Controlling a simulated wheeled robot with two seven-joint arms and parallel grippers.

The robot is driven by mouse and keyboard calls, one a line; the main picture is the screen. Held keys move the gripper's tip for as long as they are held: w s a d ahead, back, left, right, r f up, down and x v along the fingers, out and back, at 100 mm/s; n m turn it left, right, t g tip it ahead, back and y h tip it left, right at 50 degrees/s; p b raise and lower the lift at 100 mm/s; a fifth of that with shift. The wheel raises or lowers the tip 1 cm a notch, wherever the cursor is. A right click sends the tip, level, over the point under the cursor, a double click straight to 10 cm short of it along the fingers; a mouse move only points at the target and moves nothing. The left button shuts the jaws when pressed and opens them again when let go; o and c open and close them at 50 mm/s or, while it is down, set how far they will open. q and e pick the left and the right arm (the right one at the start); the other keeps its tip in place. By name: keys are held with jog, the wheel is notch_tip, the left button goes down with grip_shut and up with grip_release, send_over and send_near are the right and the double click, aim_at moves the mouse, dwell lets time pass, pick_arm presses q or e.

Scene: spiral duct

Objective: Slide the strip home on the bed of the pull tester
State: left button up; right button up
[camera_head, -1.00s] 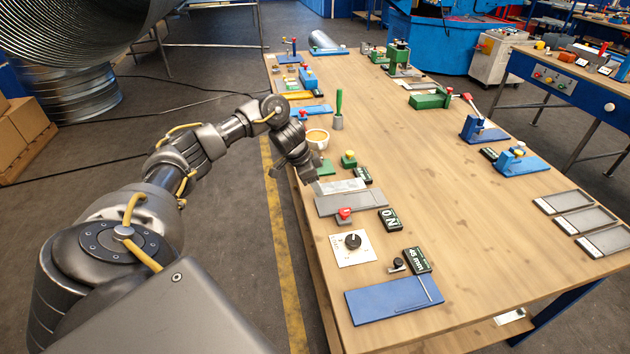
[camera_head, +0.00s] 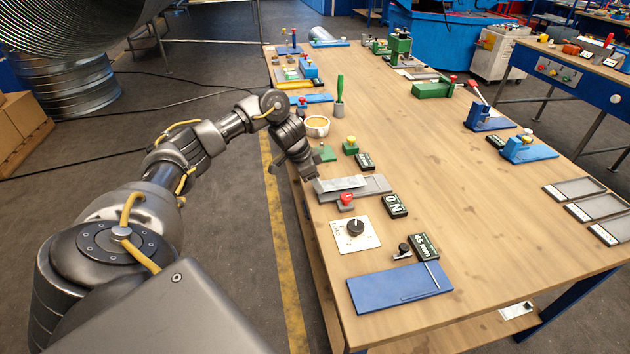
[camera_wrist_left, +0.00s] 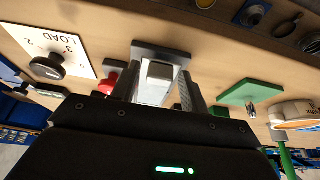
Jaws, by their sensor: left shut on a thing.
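A pale metal strip (camera_head: 341,184) lies over the grey bed of the pull tester (camera_head: 378,187) near the table's left edge. My left gripper (camera_head: 314,179) is shut on the strip's near-left end. In the left wrist view the strip (camera_wrist_left: 154,86) runs out from between my two fingers (camera_wrist_left: 162,94), over the dark bed (camera_wrist_left: 176,52). Whether the strip touches the bed or is fully seated cannot be told. My right gripper is not in view.
A red knob (camera_head: 346,198) sits at the bed's front edge, close to my gripper. The table's middle is clear.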

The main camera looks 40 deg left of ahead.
aim_at(336, 184)
pick_arm(q)
jog(key=shift+w+f+b, duration=0.15)
jog(key=shift+f+b, duration=0.4)
jog(key=shift+f, duration=0.1)
jog(key=shift+w+d+b, duration=0.9)
jog(key=shift+w, duration=0.3)
jog(key=shift+w+d, duration=0.2)
jog(key=shift+w+d+r+p, duration=0.1)
jog(key=shift+w+p, duration=0.1)
jog(key=shift+p, duration=0.1)
jog(key=shift+w+d, duration=0.25)
jog(key=shift+w, duration=0.1)
jog(key=shift+w+d+f+p, duration=0.25)
jog(key=shift+w+p, duration=0.05)
jog(key=shift+p, duration=0.3)
